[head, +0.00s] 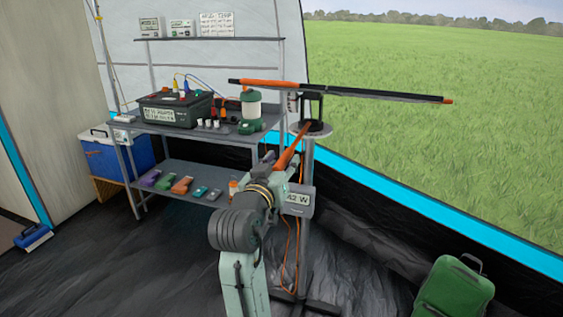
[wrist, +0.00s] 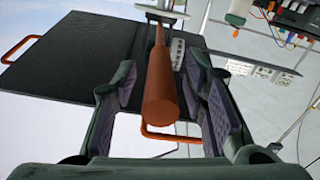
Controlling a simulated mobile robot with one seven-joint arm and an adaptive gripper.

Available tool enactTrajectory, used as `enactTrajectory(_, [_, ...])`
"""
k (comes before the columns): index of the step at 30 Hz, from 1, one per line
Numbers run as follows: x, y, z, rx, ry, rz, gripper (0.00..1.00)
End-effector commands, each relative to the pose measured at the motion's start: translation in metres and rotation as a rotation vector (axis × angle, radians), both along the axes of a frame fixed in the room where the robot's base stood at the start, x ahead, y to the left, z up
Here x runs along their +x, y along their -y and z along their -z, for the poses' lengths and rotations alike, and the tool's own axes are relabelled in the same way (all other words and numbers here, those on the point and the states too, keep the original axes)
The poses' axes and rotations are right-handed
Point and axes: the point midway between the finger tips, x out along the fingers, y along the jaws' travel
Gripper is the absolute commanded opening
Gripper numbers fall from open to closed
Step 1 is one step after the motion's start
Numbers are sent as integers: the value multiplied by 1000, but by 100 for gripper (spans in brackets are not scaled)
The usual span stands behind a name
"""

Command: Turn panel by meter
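The panel (head: 345,91) sits on a post at the table's right side, seen nearly edge-on in the head view, with orange ends. In the wrist view the panel (wrist: 75,60) is a dark flat plate with orange side handles. An orange bar handle (head: 290,151) slopes down from the mount toward my gripper (head: 268,168). The wrist view shows the bar (wrist: 160,95) between my gripper's fingers (wrist: 160,72), which stand apart with gaps on both sides. The meter (head: 299,199) hangs on the post and appears to read 42 W; my arm may hide its left edge.
A grey shelf unit (head: 140,122) left of the post holds a black battery box (head: 172,110), a green-and-white canister (head: 251,108) and small coloured items. An orange cable hangs by the post. A green case (head: 452,290) stands at lower right.

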Motion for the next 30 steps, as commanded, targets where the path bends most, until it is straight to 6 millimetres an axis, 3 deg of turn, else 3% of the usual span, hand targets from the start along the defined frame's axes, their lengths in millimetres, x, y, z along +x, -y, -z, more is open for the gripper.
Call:
enactTrajectory(6, [0,0,0,0,1,0,40])
enactTrajectory(24, [0,0,0,0,1,-1,0])
enactTrajectory(30, [0,0,0,1,1,-1,0])
